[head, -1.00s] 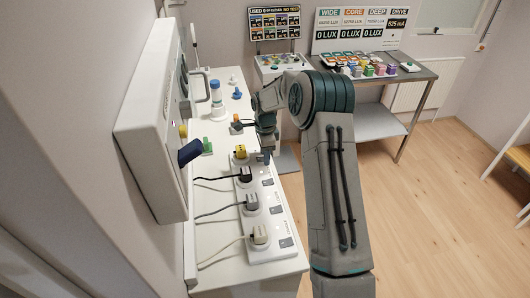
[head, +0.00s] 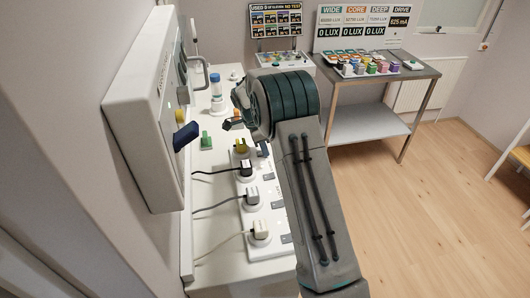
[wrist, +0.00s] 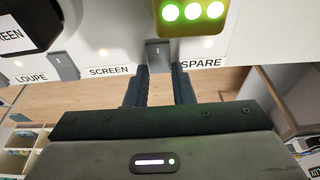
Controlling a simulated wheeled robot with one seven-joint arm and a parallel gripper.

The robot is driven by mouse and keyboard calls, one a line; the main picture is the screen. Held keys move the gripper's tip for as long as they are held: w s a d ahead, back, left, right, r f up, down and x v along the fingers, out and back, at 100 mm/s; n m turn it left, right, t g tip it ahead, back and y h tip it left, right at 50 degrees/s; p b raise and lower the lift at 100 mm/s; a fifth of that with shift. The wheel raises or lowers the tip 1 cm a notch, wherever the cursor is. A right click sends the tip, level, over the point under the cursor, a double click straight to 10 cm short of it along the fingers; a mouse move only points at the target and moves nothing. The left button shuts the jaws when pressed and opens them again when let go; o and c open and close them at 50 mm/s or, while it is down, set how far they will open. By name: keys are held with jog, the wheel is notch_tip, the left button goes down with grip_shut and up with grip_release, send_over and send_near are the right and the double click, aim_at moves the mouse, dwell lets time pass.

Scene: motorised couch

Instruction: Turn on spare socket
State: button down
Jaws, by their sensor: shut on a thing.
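The white power strip (head: 255,220) lies on the counter with several plugs in it. At its far end is a yellow plug (head: 242,147), which also shows at the top of the wrist view (wrist: 190,18) with three lit green dots. Beside the SPARE label (wrist: 201,63) is a grey rocker switch (wrist: 158,52). My gripper (wrist: 160,72) has one dark finger on each side of this switch, shut on it. In the head view my arm hides the fingers. Whether the rocker is pressed is unclear.
A white wall-mounted box (head: 140,110) with a blue handle (head: 185,136) juts out to the left. A blue-topped bottle (head: 217,92) and a green piece (head: 206,141) stand on the counter (head: 215,240). Other switches are labelled SCREEN (wrist: 108,71) and LOUPE (wrist: 32,77).

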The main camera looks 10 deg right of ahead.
jog(key=shift+a+h+b, duration=0.15)
jog(key=shift+h+b, duration=0.2)
jog(key=shift+h, duration=0.05)
jog(key=c, duration=1.2)
grip_release()
jog(key=shift+c, duration=0.2)
jog(key=b+v, duration=0.1)
jog(key=v, duration=1.2)
jog(key=shift+r+b, duration=0.4)
